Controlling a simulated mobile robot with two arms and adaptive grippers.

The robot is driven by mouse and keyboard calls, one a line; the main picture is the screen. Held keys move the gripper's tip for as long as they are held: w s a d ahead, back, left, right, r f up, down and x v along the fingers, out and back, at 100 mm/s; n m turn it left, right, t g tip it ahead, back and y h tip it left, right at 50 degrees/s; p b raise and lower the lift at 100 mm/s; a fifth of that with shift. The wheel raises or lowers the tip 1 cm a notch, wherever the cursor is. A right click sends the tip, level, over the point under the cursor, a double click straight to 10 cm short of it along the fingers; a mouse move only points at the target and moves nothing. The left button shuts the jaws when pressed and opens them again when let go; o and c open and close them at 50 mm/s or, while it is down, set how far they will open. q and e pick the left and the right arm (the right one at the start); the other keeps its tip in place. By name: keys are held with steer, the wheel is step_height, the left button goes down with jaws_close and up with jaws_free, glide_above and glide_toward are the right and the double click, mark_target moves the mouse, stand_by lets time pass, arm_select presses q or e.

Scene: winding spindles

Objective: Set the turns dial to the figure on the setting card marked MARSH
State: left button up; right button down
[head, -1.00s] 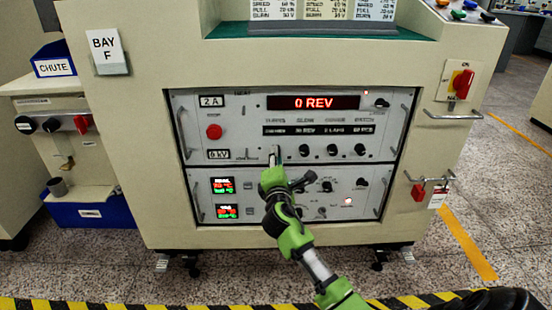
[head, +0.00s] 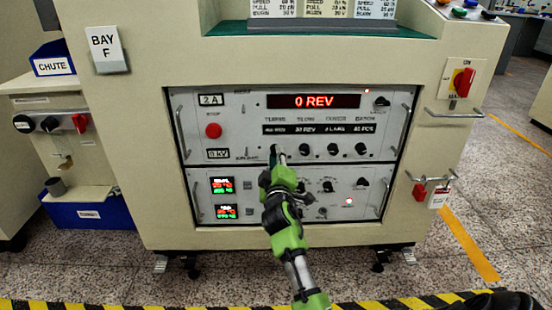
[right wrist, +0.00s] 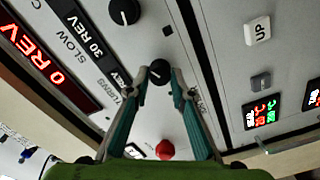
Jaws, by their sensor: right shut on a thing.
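The turns dial (right wrist: 160,71) is a small black knob on the pale grey control panel. In the right wrist view it sits between the two fingertips of my right gripper (right wrist: 159,80), which is shut on it. In the head view my right gripper (head: 278,154) covers most of this dial, below the TURNS label. The red display (head: 313,102) reads 0 REV. Three setting cards (head: 274,8) (head: 328,8) (head: 376,8) stand on the ledge above; their tops are cut off, so no name shows. My left gripper is not in view.
Black knobs for slow (head: 306,149) and others stand to the right in the same row. A red stop button (head: 213,131) is at the left. Metal handles (head: 181,132) edge the panel. A lower panel with two small displays (head: 223,186) lies beneath.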

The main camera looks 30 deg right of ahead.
steer(key=shift+f+m, duration=0.1)
steer(key=shift+m, duration=1)
steer(key=c, duration=1.8)
jaws_free()
steer(key=v, duration=0.7)
steer(key=shift+s+a, duration=0.15)
steer(key=shift+s, duration=0.1)
